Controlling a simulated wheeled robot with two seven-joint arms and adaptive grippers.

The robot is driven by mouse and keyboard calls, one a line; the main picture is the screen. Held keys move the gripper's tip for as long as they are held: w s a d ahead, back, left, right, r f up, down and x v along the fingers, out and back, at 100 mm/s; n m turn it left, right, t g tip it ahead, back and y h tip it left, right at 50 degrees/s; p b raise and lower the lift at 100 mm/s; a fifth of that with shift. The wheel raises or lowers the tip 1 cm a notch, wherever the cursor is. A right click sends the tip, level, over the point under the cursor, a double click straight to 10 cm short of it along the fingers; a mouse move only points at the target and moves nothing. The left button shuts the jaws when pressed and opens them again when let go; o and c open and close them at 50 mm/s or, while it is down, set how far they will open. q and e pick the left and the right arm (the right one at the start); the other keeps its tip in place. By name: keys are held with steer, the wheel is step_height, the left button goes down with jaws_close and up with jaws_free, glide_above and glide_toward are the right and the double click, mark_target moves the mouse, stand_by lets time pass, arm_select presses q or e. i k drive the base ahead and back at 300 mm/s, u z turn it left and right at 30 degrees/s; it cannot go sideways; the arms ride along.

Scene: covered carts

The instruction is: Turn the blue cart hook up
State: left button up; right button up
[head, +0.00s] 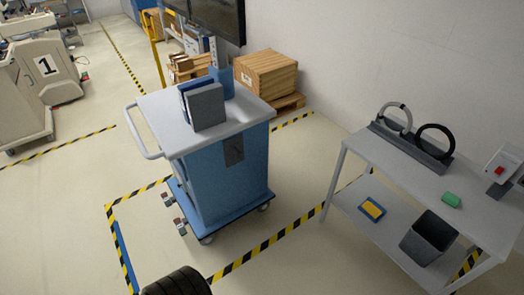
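The blue cart (228,178) stands in the middle of the head view, with a white-grey top and a pale handle (142,140) at its left end. A dark plate (234,151) is on its right-facing side; I cannot make out its details. Two small grey and red fittings (167,198) stick out low on the left of its base. I cannot tell which part is the hook, or whether it is up or down. Neither of my grippers is in view.
Grey and blue upright blocks (205,106) stand on the cart top. A grey bench (390,162) with rings, a bin (428,238) and a green block is at right. Wooden crates (266,73) are behind. Striped floor tape (285,234) surrounds the cart; the floor left of it is clear.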

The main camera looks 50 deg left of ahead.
mark_target(234, 146)
steer(key=u, duration=0.25)
steer(key=i, duration=0.65)
steer(key=u, duration=0.45)
